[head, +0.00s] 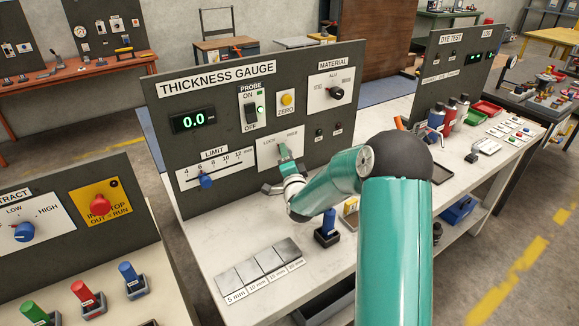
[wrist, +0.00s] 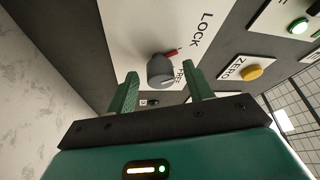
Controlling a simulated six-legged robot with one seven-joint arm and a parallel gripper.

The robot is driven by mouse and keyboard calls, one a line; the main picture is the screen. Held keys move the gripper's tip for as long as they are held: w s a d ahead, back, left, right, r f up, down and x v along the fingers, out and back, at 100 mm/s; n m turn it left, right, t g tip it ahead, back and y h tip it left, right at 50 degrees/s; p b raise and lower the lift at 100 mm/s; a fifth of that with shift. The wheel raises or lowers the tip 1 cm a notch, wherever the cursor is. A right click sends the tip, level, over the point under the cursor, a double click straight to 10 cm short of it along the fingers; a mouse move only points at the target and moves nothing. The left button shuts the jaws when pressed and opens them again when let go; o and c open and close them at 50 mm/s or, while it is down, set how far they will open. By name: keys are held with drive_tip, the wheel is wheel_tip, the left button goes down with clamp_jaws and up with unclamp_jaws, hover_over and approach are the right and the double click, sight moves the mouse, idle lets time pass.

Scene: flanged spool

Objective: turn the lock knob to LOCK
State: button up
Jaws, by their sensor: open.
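The lock knob (wrist: 160,71) is a grey round knob on a white plate, seen in the wrist view. A small red mark or pointer shows at its upper right, between the words LOCK and FREE; I cannot tell its exact setting. My gripper (wrist: 163,73) is open, with one green finger on each side of the knob in the picture. I cannot tell whether the fingertips reach around it, and no contact shows. In the head view my gripper (head: 283,158) is in front of the LOCK/FREE plate (head: 268,153) and hides the knob.
The gauge panel (head: 215,88) also carries a probe switch (head: 250,115), a yellow ZERO button (head: 287,100), a MATERIAL knob (head: 336,93) and a blue LIMIT slider (head: 206,180). Grey thickness plates (head: 262,262) and a blue-handled tool (head: 328,228) stand on the white bench below.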

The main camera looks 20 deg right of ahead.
drive_tip(key=v, duration=1.3)
drive_tip(key=shift+s, duration=0.25)
drive_tip(key=shift+a+r, duration=0.1)
